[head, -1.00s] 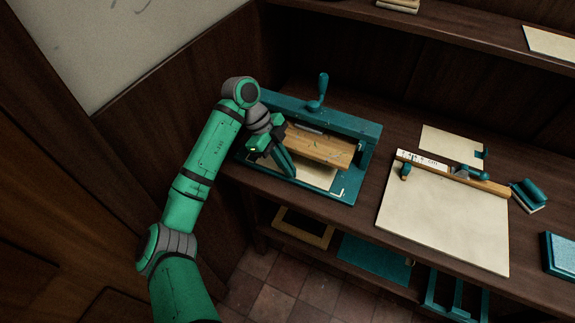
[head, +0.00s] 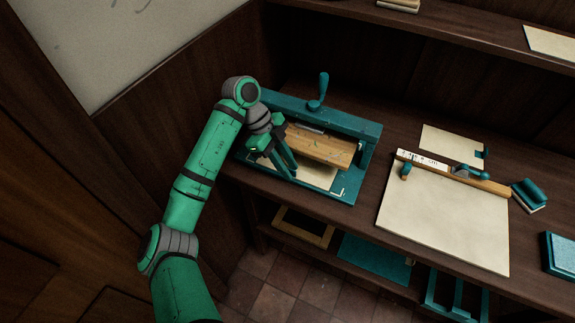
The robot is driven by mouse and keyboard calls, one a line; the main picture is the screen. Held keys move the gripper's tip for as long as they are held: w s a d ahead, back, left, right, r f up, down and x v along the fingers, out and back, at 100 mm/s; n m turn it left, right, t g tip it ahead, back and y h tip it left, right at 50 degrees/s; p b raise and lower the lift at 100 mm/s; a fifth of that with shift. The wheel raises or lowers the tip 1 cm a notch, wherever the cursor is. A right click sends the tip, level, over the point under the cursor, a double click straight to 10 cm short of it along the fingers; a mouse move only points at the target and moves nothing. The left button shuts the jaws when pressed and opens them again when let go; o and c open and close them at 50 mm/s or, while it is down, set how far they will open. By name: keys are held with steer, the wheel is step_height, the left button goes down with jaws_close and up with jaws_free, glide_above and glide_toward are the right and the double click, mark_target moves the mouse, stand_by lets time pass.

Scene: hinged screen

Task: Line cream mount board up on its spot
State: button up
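A cream board (head: 318,177), likely the mount board, lies flat in the teal frame device (head: 349,188) on the bench. A wooden bar (head: 325,149) of the device covers its back part, and my gripper hides its left part. A small white corner mark (head: 339,192) shows near the frame's front right corner, just right of the board. My gripper (head: 292,174) points down over the board's left side. Its two fingers look spread, with a gap between them and nothing visible in it. I cannot tell whether the fingertips touch the board.
A lever handle (head: 322,88) stands up at the device's back. To the right lie a large cream cutting board (head: 448,222) with a wooden rule (head: 470,181), and another cream sheet (head: 450,144) behind it. A shelf (head: 465,38) runs above; frames lie below the bench.

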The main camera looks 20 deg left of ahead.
steer(key=shift+r, duration=3.5)
